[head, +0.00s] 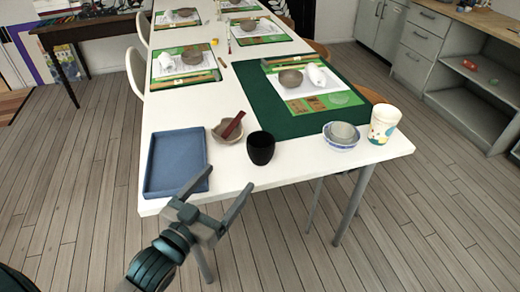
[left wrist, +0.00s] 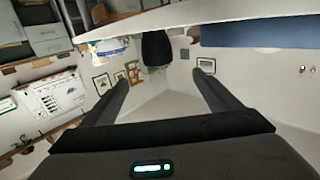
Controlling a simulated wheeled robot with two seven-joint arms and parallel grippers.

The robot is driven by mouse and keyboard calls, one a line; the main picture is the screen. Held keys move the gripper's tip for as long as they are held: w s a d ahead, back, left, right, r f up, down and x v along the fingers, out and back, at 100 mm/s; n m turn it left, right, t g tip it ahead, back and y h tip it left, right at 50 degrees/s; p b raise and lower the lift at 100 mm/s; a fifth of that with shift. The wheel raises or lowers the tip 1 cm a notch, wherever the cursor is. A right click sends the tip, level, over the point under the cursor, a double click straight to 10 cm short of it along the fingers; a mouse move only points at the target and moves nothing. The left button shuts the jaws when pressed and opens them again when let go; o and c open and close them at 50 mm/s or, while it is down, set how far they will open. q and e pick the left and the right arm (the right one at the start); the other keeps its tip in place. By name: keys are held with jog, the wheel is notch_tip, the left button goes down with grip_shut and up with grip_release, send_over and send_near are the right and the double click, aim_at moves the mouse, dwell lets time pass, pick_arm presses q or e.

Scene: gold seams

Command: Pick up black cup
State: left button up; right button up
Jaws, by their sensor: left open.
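The black cup (head: 261,148) stands upright near the front edge of the white table (head: 225,180), between a bowl and a green mat. My left gripper (head: 222,195) is in front of the table edge, to the lower left of the cup. Its two fingers are spread and empty, apart from the cup. In the left wrist view the black cup (left wrist: 156,48) shows beyond the gap between the open fingers (left wrist: 160,85), and that picture looks turned over. My right gripper is not in the head view.
A blue tray (head: 176,163) lies left of the cup. A bowl with a dark red stick (head: 228,131) is close on its left. Blue-white bowls (head: 341,136) and a patterned white cup (head: 384,124) stand to the right. A green mat (head: 270,112) lies behind. Floor in front is clear.

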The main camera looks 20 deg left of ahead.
aim_at(253, 150)
pick_arm(q)
jog(key=w, duration=0.3)
jog(key=w+d, duration=0.1)
jog(key=w, duration=0.3)
jog(key=w+d, duration=0.1)
jog(key=w, duration=0.3)
jog(key=shift+d, duration=0.1)
jog(key=shift+w+d, duration=0.1)
jog(key=shift+w, duration=0.35)
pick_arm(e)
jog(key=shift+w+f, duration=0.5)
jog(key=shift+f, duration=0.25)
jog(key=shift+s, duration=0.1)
pick_arm(q)
jog(key=shift+w+d, duration=0.2)
jog(key=shift+w, duration=0.25)
jog(key=w, duration=0.1)
jog(key=w+d, duration=0.1)
jog(key=w, duration=0.1)
jog(key=shift+p, duration=0.3)
jog(key=shift+w+f, duration=0.1)
jog(key=shift+w, duration=0.4)
jog(key=c, duration=1.2)
jog(key=shift+c, duration=0.2)
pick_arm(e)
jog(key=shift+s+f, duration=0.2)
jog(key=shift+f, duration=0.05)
